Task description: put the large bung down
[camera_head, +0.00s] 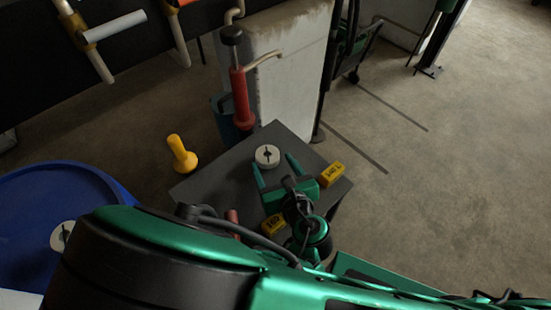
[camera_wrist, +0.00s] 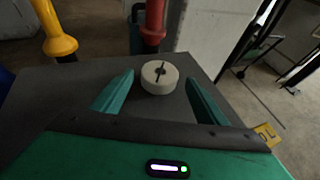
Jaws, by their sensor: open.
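A round off-white piece (camera_head: 267,156) with a dark slot and centre hole, which I take to be the large bung, rests flat on the dark grey table top (camera_head: 215,187). It also shows in the wrist view (camera_wrist: 159,77). My gripper (camera_head: 275,168) is open, its two green fingers apart and empty. In the wrist view the white piece appears between and just beyond the fingertips, with visible gaps on both sides. I cannot tell its exact height against the fingers.
Yellow labelled blocks lie at the table's right edge (camera_head: 331,174) and near side (camera_head: 273,225). A yellow knobbed post (camera_head: 181,153) and a red handle (camera_head: 241,98) stand beyond. A concrete pillar (camera_head: 290,75) stands behind.

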